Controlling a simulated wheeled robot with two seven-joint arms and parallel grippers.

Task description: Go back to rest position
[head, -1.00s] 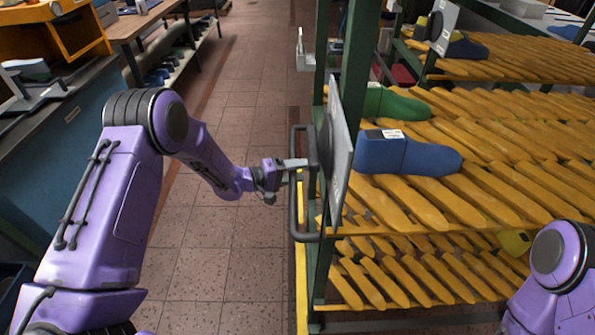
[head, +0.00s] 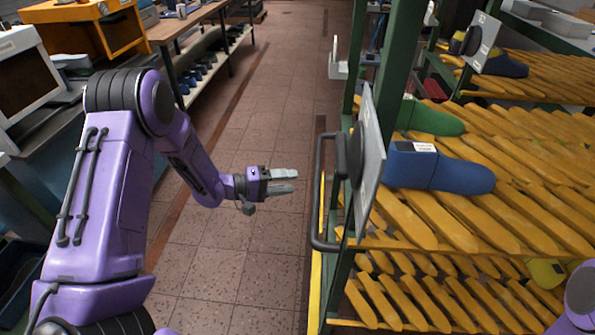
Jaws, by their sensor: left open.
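My left gripper (head: 284,181) is open and empty, with its two grey fingers pointing right over the tiled floor. It is apart from the dark handle (head: 322,190) on the rack's near end post. My left arm reaches in from the left with its elbow bent. Only a small part of my right arm shows at the lower right edge, and its gripper is out of view. A blue shoe last (head: 438,168) with a white label lies on the rack's yellow slats. A green shoe last (head: 430,118) lies behind it.
The green-framed rack (head: 352,262) with slatted shelves fills the right side. A grey panel (head: 371,165) stands at its near end. A workbench (head: 190,22) stands at the upper left. The tiled aisle (head: 255,110) between is clear.

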